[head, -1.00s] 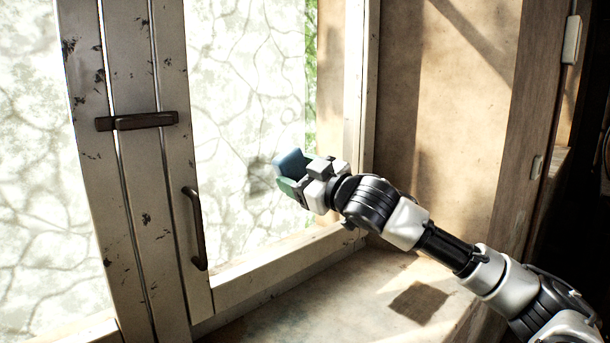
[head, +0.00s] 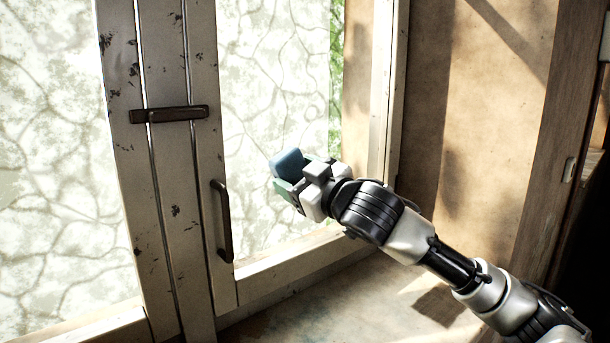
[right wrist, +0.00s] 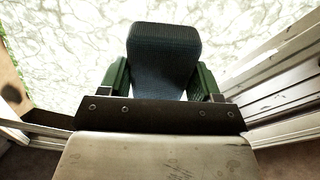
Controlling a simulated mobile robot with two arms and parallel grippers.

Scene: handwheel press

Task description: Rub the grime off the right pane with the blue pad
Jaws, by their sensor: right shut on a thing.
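The right pane (head: 268,95) is covered with a pale, cracked-looking film; a strip at its right edge looks clearer and greener. My right gripper (head: 298,174) is shut on the blue pad (head: 287,161), in front of the lower part of this pane. In the right wrist view the pad (right wrist: 163,55) sits between the green fingers and points at the pane (right wrist: 75,50). I cannot tell whether the pad touches the glass. My left gripper is not in view.
A dark latch (head: 168,114) crosses the middle posts. A dark upright handle (head: 222,220) juts out left of my gripper. The wooden sill (head: 310,305) below is bare. The plain side wall (head: 475,120) stands to the right.

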